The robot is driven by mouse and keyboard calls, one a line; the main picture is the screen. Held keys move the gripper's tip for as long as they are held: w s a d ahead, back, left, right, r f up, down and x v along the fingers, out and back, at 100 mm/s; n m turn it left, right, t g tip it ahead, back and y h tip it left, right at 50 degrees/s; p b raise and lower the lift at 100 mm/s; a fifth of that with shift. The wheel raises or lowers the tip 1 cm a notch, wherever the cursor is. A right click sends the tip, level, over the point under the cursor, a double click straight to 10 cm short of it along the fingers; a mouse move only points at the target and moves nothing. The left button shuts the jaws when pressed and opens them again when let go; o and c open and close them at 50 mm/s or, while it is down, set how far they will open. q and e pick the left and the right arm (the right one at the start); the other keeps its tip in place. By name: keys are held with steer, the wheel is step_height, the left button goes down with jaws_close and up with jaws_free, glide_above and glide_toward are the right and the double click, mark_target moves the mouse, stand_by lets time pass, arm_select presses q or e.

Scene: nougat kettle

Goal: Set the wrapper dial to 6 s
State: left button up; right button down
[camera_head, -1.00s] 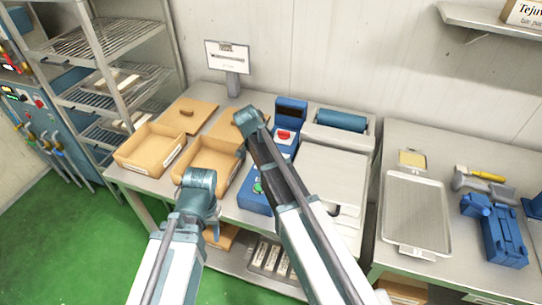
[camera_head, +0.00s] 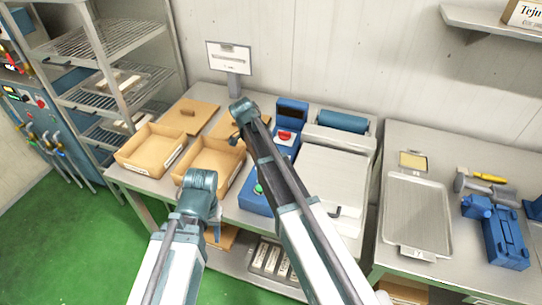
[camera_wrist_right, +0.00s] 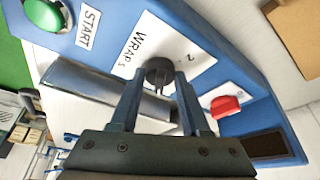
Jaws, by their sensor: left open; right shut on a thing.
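The blue wrapper (camera_head: 255,201) stands on the steel table in the head view. In the right wrist view its blue panel (camera_wrist_right: 205,40) carries a round black dial (camera_wrist_right: 160,68) beside a white label reading WRAPS; the scale marks are too small or hidden to read. My right gripper (camera_wrist_right: 160,84) is shut on this dial, a fingertip on each side. In the head view my right arm hides the dial and that gripper. My left gripper (camera_head: 216,232) is open and empty by the table's front edge, partly hidden by its own arm, away from the wrapper.
A green START button (camera_wrist_right: 42,14) and a red button (camera_wrist_right: 225,106) flank the dial. Cardboard boxes (camera_head: 150,150) stand left of the wrapper. A display (camera_head: 229,58) stands behind. A metal tray (camera_head: 417,215) lies on the right table.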

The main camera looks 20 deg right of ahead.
stand_by(0.3)
steer(key=shift+c, duration=2)
jaws_free()
steer(key=shift+r, duration=0.1)
steer(key=p+v, duration=1.2)
steer(key=v, duration=0.1)
steer(key=shift+r+p, duration=0.3)
steer(key=shift+p, duration=0.1)
steer(key=shift+a, duration=0.1)
